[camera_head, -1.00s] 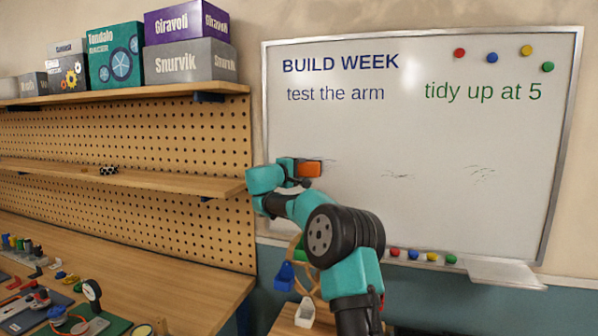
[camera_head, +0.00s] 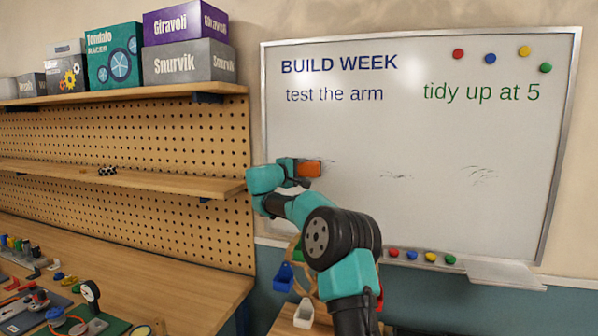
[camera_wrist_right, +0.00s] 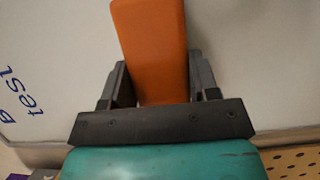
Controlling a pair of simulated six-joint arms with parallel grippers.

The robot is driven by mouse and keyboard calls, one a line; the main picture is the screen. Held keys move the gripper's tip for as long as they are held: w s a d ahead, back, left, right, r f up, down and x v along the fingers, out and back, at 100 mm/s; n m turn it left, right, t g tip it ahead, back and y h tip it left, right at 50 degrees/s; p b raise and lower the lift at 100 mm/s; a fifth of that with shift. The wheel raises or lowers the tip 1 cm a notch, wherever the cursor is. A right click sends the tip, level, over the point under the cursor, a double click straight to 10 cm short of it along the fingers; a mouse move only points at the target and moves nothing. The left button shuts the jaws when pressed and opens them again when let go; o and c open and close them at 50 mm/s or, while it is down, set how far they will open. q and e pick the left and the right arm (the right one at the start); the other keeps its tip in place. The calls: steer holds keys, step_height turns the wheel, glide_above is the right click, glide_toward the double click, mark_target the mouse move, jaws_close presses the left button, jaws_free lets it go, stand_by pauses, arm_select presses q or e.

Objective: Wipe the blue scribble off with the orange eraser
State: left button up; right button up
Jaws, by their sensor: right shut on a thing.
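The whiteboard (camera_head: 420,150) hangs on the wall; it also fills the right wrist view (camera_wrist_right: 250,50). My right gripper (camera_head: 300,169) is shut on the orange eraser (camera_head: 310,169) at the board's left side, below the words "test the arm". In the right wrist view the eraser (camera_wrist_right: 152,45) sits between the two dark fingers and points at the board; whether it touches is hard to tell. Faint dark marks (camera_head: 396,175) and (camera_head: 482,176) show right of the eraser, with a thin trace just beside it. No clear blue scribble shows. My left gripper is out of view.
Coloured magnets (camera_head: 490,59) sit at the board's upper right, and more (camera_head: 430,257) along its lower edge near a tray (camera_head: 490,271). A wooden shelf (camera_head: 140,180) and pegboard are close left of my gripper. A workbench (camera_head: 190,285) with tools lies lower left.

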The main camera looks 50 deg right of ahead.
mark_target(308, 170)
steer(key=shift+w+d, duration=0.25)
steer(key=shift+d, duration=0.3)
steer(key=shift+s, duration=0.1)
steer(key=shift+s+d, duration=0.35)
steer(key=shift+s, duration=0.5)
steer(key=shift+s+d, duration=0.35)
steer(key=shift+s, duration=0.5)
steer(key=shift+s+d, duration=0.45)
steer(key=shift+s, duration=0.35)
steer(key=shift+s+d, duration=0.45)
steer(key=shift+s, duration=0.35)
steer(key=shift+s, duration=0.1)
steer(key=shift+s+d, duration=0.4)
steer(key=shift+s, duration=0.45)
steer(key=shift+s+d, duration=0.35)
steer(key=shift+s, duration=0.5)
